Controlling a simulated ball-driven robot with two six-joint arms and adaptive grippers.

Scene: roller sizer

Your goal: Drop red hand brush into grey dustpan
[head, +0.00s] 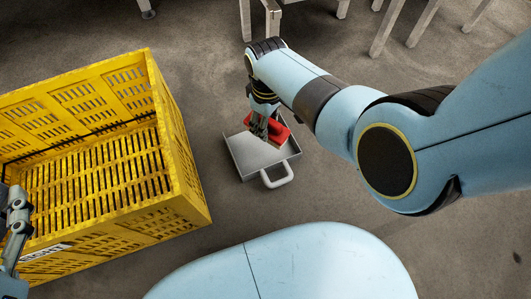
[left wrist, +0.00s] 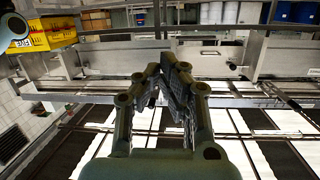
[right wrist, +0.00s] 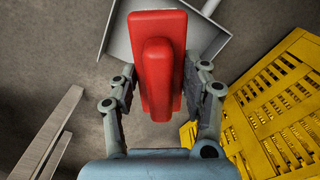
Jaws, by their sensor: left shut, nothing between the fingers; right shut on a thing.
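The red hand brush (head: 279,130) is between the fingers of my right gripper (head: 262,122), which is shut on it. In the head view the brush appears over the back right part of the grey dustpan (head: 247,156); I cannot tell if it touches the pan. The right wrist view shows the red brush (right wrist: 156,65) between the fingers, with the dustpan (right wrist: 205,38) beyond it. My left gripper (head: 18,215) is at the left edge of the head view. In the left wrist view the left gripper (left wrist: 172,75) is shut and empty.
A large yellow slatted crate (head: 180,170) stands left of the dustpan, close to it. The dustpan's handle (head: 277,178) points toward me. Grey metal legs (head: 385,28) stand at the back. The concrete floor right of the dustpan is clear under my right arm.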

